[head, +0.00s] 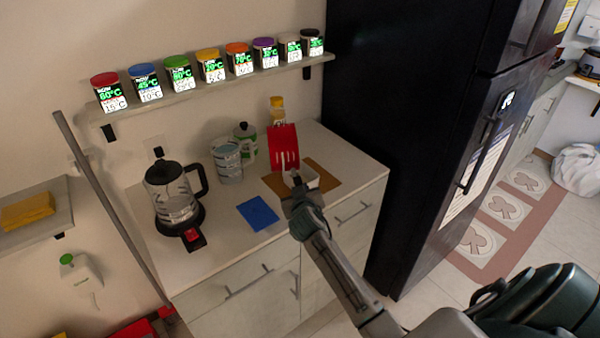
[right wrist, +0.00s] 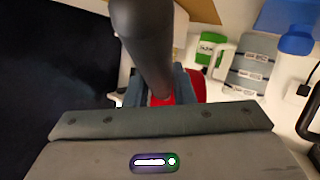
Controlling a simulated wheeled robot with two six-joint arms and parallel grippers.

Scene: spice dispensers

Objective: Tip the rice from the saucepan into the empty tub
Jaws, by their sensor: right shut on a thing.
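My right gripper (head: 297,192) is above the front of the counter, shut on the dark handle (right wrist: 146,45) of a red slotted turner (head: 283,147). The red head points away from me, toward the wall; some red (right wrist: 198,88) shows behind the fingers in the right wrist view. I cannot make out a saucepan or any rice for sure. My left gripper is out of view.
Labelled dispensers line the shelf (head: 200,88) above. A black fridge (head: 400,120) bounds the right side.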

